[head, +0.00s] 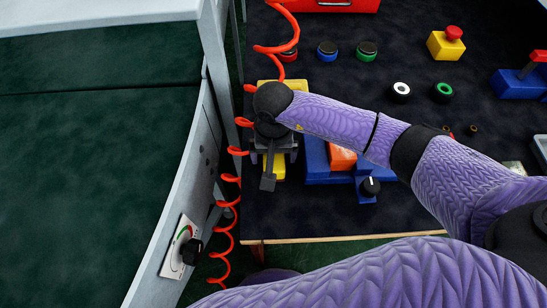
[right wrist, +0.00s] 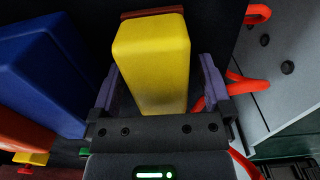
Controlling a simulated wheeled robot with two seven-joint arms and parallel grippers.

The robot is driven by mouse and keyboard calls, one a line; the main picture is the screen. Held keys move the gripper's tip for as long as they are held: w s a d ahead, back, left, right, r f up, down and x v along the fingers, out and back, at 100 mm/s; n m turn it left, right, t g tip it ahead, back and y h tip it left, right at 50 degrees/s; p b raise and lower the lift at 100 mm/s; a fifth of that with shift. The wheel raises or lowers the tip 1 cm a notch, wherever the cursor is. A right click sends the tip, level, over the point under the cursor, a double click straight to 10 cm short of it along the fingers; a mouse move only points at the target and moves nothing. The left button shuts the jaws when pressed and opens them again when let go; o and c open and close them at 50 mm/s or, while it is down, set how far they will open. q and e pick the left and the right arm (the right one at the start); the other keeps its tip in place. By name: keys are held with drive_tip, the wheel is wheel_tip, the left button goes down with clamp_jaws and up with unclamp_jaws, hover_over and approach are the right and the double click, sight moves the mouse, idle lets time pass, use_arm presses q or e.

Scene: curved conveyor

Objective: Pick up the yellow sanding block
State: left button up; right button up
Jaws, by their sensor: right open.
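The yellow sanding block (right wrist: 152,65) lies between the two fingers of my right gripper (right wrist: 160,84) in the right wrist view. A brown-red edge shows at its far end. The fingers stand on either side, with a visible gap at least on the right side. In the head view my right gripper (head: 272,160) is over the block, and only a yellow strip (head: 280,168) of it shows beside the gripper. The right gripper is open. My left gripper is in neither view.
A blue fixture (head: 318,165) with an orange block (head: 342,158) stands close on the right. A coiled red hose (head: 238,151) hangs just left of the gripper, by the conveyor's grey side (head: 185,205). Buttons (head: 327,51) are at the back. The dark table front (head: 300,215) is clear.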

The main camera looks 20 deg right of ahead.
drive_tip(key=c, duration=0.9)
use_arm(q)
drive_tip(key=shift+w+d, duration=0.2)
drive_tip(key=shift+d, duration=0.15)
use_arm(e)
drive_tip(key=c, duration=0.4)
wheel_tip(320, 180, up, 10)
drive_tip(key=p, duration=0.3)
drive_tip(key=shift+c, duration=0.2)
drive_tip(key=shift+r, duration=0.1)
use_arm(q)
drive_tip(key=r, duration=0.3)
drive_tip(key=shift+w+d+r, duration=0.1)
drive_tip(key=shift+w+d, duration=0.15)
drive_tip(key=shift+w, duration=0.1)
